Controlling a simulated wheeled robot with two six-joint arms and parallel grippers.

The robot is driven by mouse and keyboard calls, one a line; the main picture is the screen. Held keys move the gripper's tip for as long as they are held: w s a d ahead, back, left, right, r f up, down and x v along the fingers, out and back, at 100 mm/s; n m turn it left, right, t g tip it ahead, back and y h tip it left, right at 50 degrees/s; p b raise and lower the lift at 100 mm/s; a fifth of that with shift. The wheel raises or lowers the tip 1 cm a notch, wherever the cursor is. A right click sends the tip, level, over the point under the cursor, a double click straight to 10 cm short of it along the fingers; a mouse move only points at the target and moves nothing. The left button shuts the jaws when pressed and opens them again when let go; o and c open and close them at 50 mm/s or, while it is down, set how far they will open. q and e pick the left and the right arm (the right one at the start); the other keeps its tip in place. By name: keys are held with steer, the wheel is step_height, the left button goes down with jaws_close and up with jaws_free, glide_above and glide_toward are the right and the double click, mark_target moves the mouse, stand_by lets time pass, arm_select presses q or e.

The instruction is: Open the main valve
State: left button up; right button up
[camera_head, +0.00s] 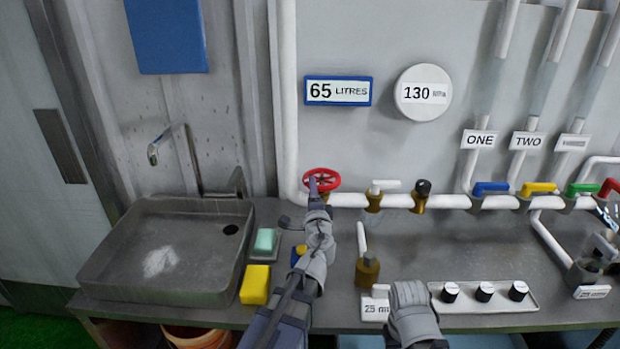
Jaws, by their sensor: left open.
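The main valve appears to be the red handwheel (335,182) on the white pipe, below the 65 litres display. My left gripper (318,191) reaches up from below and overlaps the front of the wheel. It is open, and its fingers look small and dark against the wheel. I cannot tell whether they touch the rim. The gripper hides part of the wheel's lower middle. A grey-white part of my right arm shows at the bottom centre, but its gripper fingers do not show.
A sink (95,262), a yellow sponge (255,285) and green soap (265,240) lie left of my left arm. Brass valves and blue (490,188), yellow (538,188), green and red handles line the pipe. A panel of black knobs (484,291) sits at the counter's front.

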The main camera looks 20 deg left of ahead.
mark_target(310, 174)
arm_select(q)
steer(key=shift+x, duration=3.95)
steer(key=shift+c, duration=0.3)
jaws_close()
